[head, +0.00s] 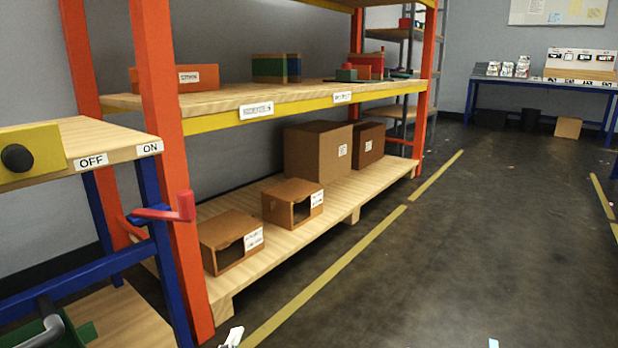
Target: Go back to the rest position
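A small white and dark piece (232,338) shows at the bottom edge of the head view, left of the middle. It may be the tip of my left gripper, but too little shows to tell whether it is open or shut. My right gripper cannot be made out in this view. No pen plotter can be made out.
A bench (110,138) labelled OFF and ON, with a yellow block and red lever (165,212), stands at left. An orange-posted shelf (225,105) holds several brown boxes (318,150). A blue-legged table (540,84) stands far right. The dark floor (480,240) is mostly clear.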

